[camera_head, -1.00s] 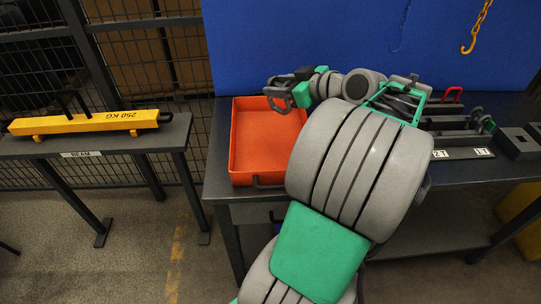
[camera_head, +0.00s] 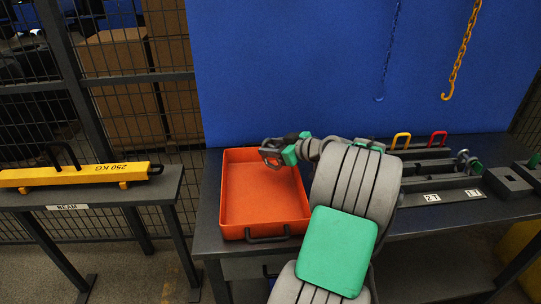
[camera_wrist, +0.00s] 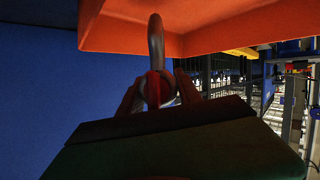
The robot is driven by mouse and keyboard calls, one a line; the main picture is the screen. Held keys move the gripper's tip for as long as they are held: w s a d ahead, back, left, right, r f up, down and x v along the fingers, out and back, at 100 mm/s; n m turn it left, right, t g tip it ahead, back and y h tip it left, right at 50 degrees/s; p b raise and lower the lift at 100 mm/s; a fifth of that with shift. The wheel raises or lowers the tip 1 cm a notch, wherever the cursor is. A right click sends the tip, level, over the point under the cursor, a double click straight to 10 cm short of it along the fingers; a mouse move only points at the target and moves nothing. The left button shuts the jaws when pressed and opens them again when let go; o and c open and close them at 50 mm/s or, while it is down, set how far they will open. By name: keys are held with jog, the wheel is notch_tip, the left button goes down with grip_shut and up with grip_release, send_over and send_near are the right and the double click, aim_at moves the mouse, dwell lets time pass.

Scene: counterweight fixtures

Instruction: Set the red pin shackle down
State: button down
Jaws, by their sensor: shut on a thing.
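My gripper (camera_head: 287,153) is over the back right part of an orange tray (camera_head: 233,209) on the dark bench. It is shut on a grey shackle (camera_head: 269,156) with a red pin. In the wrist view the shackle's bow (camera_wrist: 156,38) sticks out beyond the fingers of my gripper (camera_wrist: 158,90), and the red pin (camera_wrist: 153,88) shows between them. The tray's orange underside or wall (camera_wrist: 215,35) shows close by the bow. I cannot tell whether the shackle touches the tray. The visible tray floor is empty.
A rack labelled 2T and 1T (camera_head: 450,197) stands to the right, with a yellow bow (camera_head: 401,139) and a red bow (camera_head: 438,138) behind it. A yellow 250 KG beam (camera_head: 75,175) lies on the left stand. A yellow chain hook (camera_head: 455,75) hangs at the blue board (camera_head: 290,70).

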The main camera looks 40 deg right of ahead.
jog(key=shift+w+f, duration=0.15)
jog(key=shift+f, duration=0.8)
jog(key=shift+w+f, duration=0.1)
jog(key=shift+f, duration=0.85)
jog(key=c, duration=0.8)
grip_release()
jog(key=shift+r, duration=0.1)
